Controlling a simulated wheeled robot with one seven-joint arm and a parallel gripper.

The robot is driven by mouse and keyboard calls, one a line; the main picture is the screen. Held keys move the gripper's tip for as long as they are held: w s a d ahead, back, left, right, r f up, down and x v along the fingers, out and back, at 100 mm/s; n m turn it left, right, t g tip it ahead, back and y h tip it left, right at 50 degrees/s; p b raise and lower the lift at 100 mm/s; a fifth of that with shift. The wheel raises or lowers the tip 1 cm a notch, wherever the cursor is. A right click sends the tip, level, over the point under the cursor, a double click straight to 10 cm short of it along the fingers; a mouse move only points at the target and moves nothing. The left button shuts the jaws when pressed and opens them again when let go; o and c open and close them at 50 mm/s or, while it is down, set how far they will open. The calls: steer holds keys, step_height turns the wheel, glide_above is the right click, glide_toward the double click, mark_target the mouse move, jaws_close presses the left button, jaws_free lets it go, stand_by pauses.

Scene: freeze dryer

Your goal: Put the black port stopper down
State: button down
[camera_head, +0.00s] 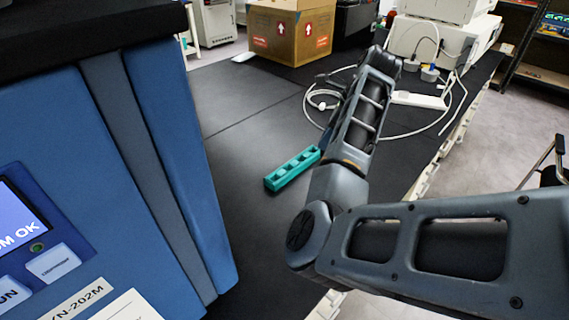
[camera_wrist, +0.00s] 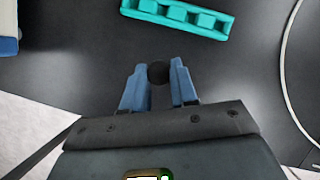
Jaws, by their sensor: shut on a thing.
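The black port stopper (camera_wrist: 158,73) shows in the wrist view as a small dark round piece between the two blue fingertips. My gripper (camera_wrist: 158,82) is shut on it, over the dark bench top. I cannot tell how far the stopper is above the bench. In the head view my arm reaches over the bench, and its links hide the gripper and the stopper.
A teal rack (camera_head: 292,169) lies on the black bench (camera_head: 240,120); it also shows in the wrist view (camera_wrist: 178,16). The blue freeze dryer (camera_head: 110,150) stands at left. A white cable (camera_head: 400,134) loops at right. A cardboard box (camera_head: 291,30) stands at the back.

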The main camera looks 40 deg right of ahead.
steer(key=shift+w+a+f+b, duration=0.3)
steer(key=shift+w+a+f, duration=0.3)
steer(key=shift+w+f, duration=1.05)
steer(key=shift+w+a+f+b, duration=0.3)
steer(key=shift+w+a+f, duration=0.25)
steer(key=shift+w+f, duration=1.15)
steer(key=shift+w+a+f+b, duration=0.3)
steer(key=shift+w+a+f, duration=0.3)
steer(key=shift+w+f, duration=1.05)
steer(key=c, duration=0.9)
jaws_free()
steer(key=shift+s+f, duration=0.15)
steer(key=shift+s, duration=0.05)
steer(key=shift+v, duration=6.05)
steer(key=shift+c, duration=0.3)
